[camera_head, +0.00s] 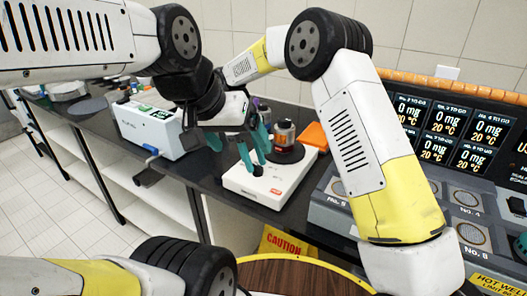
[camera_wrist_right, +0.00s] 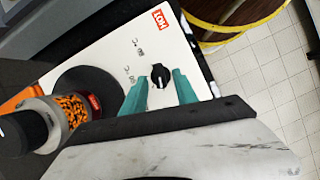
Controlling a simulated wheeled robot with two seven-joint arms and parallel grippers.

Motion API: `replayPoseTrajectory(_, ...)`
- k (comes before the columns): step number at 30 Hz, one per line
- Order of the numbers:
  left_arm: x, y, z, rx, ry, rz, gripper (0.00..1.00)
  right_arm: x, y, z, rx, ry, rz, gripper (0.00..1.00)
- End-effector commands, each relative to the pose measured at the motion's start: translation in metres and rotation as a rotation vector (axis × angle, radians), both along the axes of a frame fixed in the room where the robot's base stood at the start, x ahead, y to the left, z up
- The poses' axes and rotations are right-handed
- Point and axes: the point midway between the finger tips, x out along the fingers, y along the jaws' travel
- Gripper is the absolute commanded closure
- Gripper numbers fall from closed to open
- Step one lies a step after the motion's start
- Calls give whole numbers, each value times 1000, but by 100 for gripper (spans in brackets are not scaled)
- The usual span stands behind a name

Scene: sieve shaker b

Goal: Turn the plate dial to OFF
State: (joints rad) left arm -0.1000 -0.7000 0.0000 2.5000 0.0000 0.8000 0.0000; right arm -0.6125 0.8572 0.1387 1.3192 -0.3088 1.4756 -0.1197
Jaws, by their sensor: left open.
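The white hot plate (camera_head: 268,186) stands on the dark bench, with a red HOT label. In the right wrist view its black dial (camera_wrist_right: 160,76) has a white mark toward the bottom of the picture. My right gripper (camera_head: 252,155) is above the plate's front. In the wrist view the right gripper (camera_wrist_right: 160,84) is open, its teal fingers apart on either side of the dial; I cannot tell whether they touch it. My left gripper (camera_head: 214,141) is beside the plate on the left, open, largely hidden by dark wrist parts.
A jar of orange pieces (camera_wrist_right: 72,109) stands on the hot plate's round black top (camera_wrist_right: 97,88). An orange block (camera_head: 312,136) lies behind. A white instrument (camera_head: 150,131) stands to the left. A panel of balances (camera_head: 455,195) is at right. A round wooden surface (camera_head: 290,277) is in front.

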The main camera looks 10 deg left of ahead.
Motion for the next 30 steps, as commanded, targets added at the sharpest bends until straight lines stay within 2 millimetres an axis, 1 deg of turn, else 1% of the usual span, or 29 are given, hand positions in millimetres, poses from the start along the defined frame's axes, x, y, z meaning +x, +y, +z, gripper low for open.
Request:
replayPoseTrajectory(8, 0, 0, 0, 0, 0, 0, 12, -1, 0, 0, -1, 3, -1, 65)
replayPoseTrajectory(11, 0, 0, 0, 0, 0, 0, 12, 1, 2, 5, -1, 3, -1, 65)
replayPoseTrajectory(14, 0, 0, 0, 0, 0, 0, 12, 4, 7, 17, 0, 0, -1, 65)
replayPoseTrajectory(21, 0, 0, 0, 0, 0, 0, 12, 13, 20, 55, 1, 1, 0, 65)
replayPoseTrajectory(25, 0, 0, 0, 0, 0, 0, 12, 16, 24, 67, -1, 1, -1, 65)
replayPoseTrajectory(30, 0, 0, 0, 0, 0, 0, 12, 16, 25, 72, -1, 3, -1, 65)
